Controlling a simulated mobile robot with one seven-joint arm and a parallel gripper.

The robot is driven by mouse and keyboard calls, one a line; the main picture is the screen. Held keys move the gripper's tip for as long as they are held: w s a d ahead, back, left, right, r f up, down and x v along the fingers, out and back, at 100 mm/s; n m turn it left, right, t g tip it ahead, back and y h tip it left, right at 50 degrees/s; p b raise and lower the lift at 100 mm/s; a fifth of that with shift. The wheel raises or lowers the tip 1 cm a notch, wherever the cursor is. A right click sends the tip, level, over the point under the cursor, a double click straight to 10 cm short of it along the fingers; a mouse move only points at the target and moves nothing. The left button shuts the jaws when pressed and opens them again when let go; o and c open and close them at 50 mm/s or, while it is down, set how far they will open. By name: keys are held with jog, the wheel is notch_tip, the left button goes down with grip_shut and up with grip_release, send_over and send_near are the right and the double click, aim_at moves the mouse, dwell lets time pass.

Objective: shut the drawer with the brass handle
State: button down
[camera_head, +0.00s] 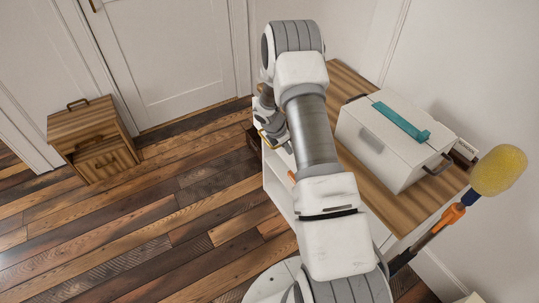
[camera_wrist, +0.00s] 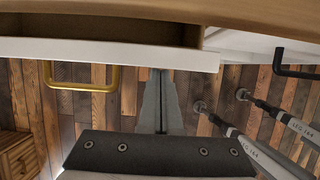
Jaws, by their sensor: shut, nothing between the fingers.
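The drawer (camera_wrist: 120,51) with the brass handle (camera_wrist: 84,88) stands partly open in the wrist view, its dark inside showing behind the white front. The brass handle is left of my gripper (camera_wrist: 160,75). My gripper is shut and empty, its fingertips close to the drawer front; I cannot tell whether they touch it. In the head view my arm hides most of the gripper and drawer. The white cabinet (camera_head: 279,190) with a wooden top (camera_head: 425,200) stands beneath my arm.
A black handle (camera_wrist: 293,63) is to the right in the wrist view. A white box (camera_head: 385,150) with a teal object (camera_head: 401,121) on its lid sits on the cabinet top. A small wooden cabinet (camera_head: 92,122) stands at left. Plank floor (camera_head: 170,215) between is clear.

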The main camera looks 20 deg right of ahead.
jog(key=shift+w+d, duration=0.2)
jog(key=shift+d, duration=1.15)
jog(key=shift+w+d, duration=0.2)
jog(key=shift+d, duration=1.25)
